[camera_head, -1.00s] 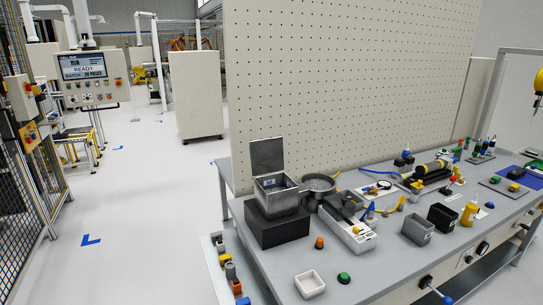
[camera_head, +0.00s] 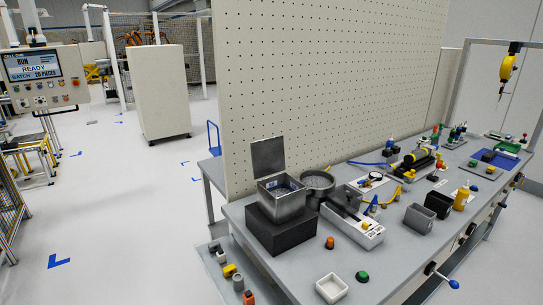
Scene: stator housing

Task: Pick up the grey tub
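The grey tub (camera_head: 418,220) is a small open-topped box standing upright on the grey workbench (camera_head: 300,268). A black tub (camera_head: 438,204) stands right behind it to the right, and a yellow bottle (camera_head: 461,199) stands beyond that. A white tub (camera_head: 331,288) sits near the bench's front left. Neither of my grippers is in view.
A metal box with a raised lid (camera_head: 281,189) sits on a black block (camera_head: 281,228) at the bench's left end. A white feeder unit (camera_head: 355,228) lies left of the grey tub. A perforated panel (camera_head: 330,80) rises behind. Floor at left is open.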

